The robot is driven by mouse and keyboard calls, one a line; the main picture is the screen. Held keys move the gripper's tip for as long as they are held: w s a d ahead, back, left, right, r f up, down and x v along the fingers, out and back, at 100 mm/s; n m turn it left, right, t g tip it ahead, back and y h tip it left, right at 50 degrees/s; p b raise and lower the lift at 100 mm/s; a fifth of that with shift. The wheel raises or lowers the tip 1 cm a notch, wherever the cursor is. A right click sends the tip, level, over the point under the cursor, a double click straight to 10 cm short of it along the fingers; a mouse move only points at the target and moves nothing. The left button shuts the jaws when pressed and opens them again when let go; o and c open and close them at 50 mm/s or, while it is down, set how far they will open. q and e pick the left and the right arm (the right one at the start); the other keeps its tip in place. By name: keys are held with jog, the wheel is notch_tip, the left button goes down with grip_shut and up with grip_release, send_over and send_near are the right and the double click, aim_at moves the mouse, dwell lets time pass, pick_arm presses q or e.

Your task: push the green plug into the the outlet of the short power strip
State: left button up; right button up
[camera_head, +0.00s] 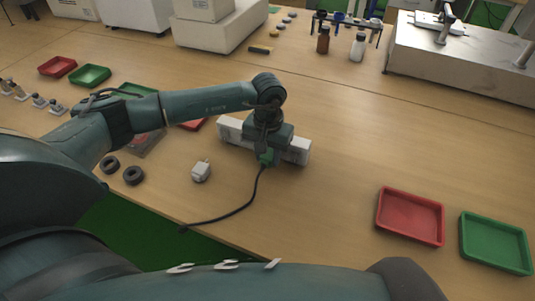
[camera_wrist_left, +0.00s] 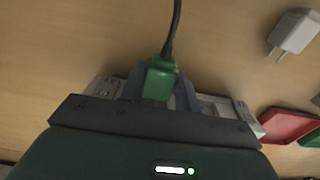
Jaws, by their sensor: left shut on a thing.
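The green plug (camera_head: 266,158) with its black cable is held in my left gripper (camera_head: 267,152), at the near side of the short white power strip (camera_head: 297,150). In the left wrist view the green plug (camera_wrist_left: 160,78) sits between the two fingers of the left gripper (camera_wrist_left: 160,88), with the power strip (camera_wrist_left: 104,87) right behind it. My gripper covers the middle of the strip, so I cannot tell whether the plug's prongs are in an outlet. My right gripper is not in view.
A white adapter (camera_head: 201,171) lies left of the strip; it also shows in the left wrist view (camera_wrist_left: 294,31). Two black rings (camera_head: 133,175) lie further left. A red tray (camera_head: 410,216) and a green tray (camera_head: 495,243) stand at the right. The table between is clear.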

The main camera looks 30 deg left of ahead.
pick_arm(q)
jog(key=shift+b, duration=0.3)
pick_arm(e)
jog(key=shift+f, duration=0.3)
